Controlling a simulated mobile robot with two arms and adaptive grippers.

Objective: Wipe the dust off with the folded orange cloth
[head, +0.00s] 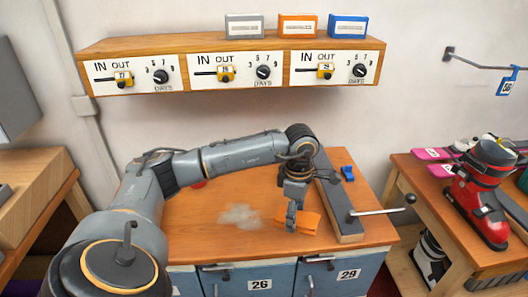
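A pale grey patch of dust (240,216) lies on the wooden bench top (190,235), left of the cloth. The folded orange cloth (309,222) is near the front right of the bench top. My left gripper (290,229) points down at the cloth's left end and covers part of it. Its fingers look close together, but I cannot tell whether they grip the cloth or only stand in front of it. My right gripper is not in view.
A dark bar with a lever (378,212) stands right of the cloth, with a small blue object (347,173) behind it. A red object (198,184) lies behind the dust. A shelf with dials (230,72) hangs above. A red ski boot (478,205) stands on the right table.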

